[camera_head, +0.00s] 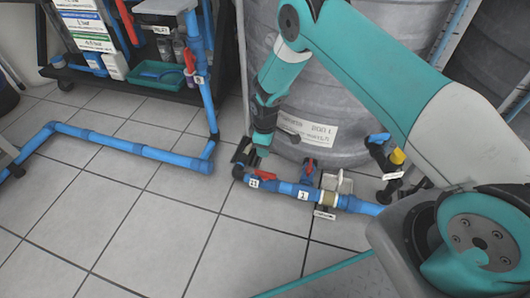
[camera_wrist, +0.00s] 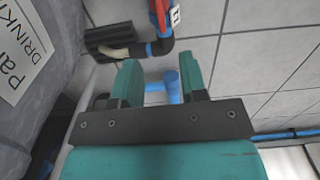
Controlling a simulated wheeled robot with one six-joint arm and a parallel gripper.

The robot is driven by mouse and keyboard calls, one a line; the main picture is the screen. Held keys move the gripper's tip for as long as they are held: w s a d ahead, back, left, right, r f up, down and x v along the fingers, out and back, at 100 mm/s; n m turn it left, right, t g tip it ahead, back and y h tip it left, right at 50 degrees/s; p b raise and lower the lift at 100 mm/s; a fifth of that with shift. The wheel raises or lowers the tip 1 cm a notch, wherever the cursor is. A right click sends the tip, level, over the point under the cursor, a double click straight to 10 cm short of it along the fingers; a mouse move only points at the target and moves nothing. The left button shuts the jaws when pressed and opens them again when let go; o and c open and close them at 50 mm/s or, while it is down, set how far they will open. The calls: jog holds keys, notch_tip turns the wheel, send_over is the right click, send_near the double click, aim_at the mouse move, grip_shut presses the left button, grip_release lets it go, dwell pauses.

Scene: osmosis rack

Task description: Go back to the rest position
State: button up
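My gripper (camera_head: 262,150) is at the end of my teal arm, pointing down in the head view close above the left end of a blue pipe (camera_head: 285,188) with a red-handled valve (camera_head: 264,174). I cannot tell from the head view whether it touches the valve. In the wrist view the two teal fingers of my gripper (camera_wrist: 162,70) stand apart with nothing held between them. The red valve handle (camera_wrist: 159,12) is past the fingertips at the top, by a black pipe elbow (camera_wrist: 160,46).
A grey ribbed tank (camera_head: 335,90) stands behind my gripper. A dark rack (camera_head: 150,50) with a green tray (camera_head: 155,74) is at the left. Blue floor pipe (camera_head: 130,146) crosses the tiles; the floor in front (camera_head: 150,230) is clear.

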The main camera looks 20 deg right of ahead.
jog(key=shift+r, duration=1.1)
jog(key=s+a+r+m+y+p, duration=0.1)
jog(key=s+a+r, duration=0.15)
jog(key=r, duration=0.95)
jog(key=s+a+r+m+y+p, duration=0.15)
jog(key=s+r, duration=0.25)
jog(key=r, duration=0.9)
jog(key=s+r+m+y+p, duration=0.1)
jog(key=s+r, duration=0.8)
jog(key=s, duration=0.3)
jog(key=s+r+y, duration=0.1)
jog(key=s+r, duration=0.8)
jog(key=s, duration=0.3)
notch_tip(320, 180, up, 38)
jog(key=p, duration=3.8)
jog(key=shift+s+a+f, duration=0.25)
jog(key=shift+a, duration=0.05)
jog(key=shift+m, duration=0.25)
